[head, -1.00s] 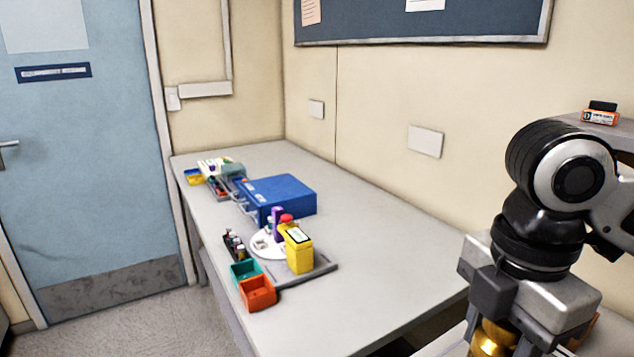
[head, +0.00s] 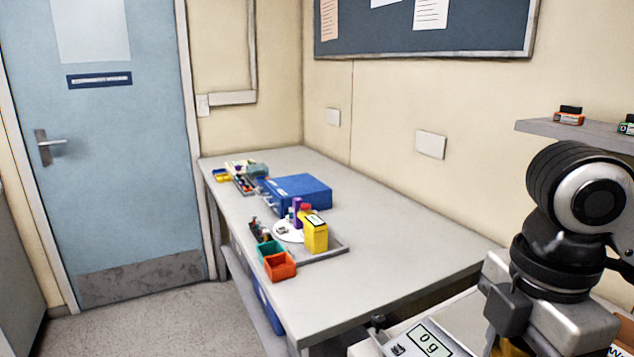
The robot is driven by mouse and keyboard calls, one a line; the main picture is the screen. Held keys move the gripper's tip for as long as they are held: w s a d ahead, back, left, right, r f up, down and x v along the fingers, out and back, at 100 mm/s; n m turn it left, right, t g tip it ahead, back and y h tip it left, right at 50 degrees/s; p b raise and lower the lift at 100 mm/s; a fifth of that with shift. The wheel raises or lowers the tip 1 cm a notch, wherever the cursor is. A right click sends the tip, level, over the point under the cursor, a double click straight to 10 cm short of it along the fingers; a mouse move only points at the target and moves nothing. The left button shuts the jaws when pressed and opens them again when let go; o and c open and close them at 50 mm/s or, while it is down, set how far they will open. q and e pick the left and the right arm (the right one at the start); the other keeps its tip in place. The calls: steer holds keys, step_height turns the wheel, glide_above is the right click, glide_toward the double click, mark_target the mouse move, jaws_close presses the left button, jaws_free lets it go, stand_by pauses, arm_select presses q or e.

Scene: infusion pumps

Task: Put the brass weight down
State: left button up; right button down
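My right gripper (head: 512,338) comes in at the lower right, pointing down, with its fingertips at the bottom edge of the head view. A brass-coloured weight (head: 507,348) shows between its fingers, cut off by the frame edge; the gripper appears shut on it. Whether the weight touches anything below is hidden. A scale (head: 428,340) with a lit display stands just left of the gripper; the display seems to read 0 g. My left gripper is out of view.
A long grey table (head: 400,262) carries a blue box (head: 297,190), a yellow container (head: 315,234), a green bin (head: 270,251) and an orange bin (head: 280,266). Its near right part is clear. A wall shelf (head: 580,130) with small boxes is above my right arm.

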steer(key=shift+w+f+m, duration=0.2)
steer(key=shift+w+m, duration=0.1)
steer(key=shift+m, duration=0.1)
steer(key=m, duration=0.1)
steer(key=f+m, duration=0.1)
steer(key=shift+w+a+f+m, duration=0.15)
steer(key=shift+w+a+m, duration=0.05)
steer(key=shift+w+m, duration=0.2)
steer(key=w+f+m, duration=0.4)
steer(key=f+m, duration=0.6)
steer(key=m, duration=0.6)
steer(key=shift+w+a, duration=0.2)
steer(key=shift+a, duration=0.05)
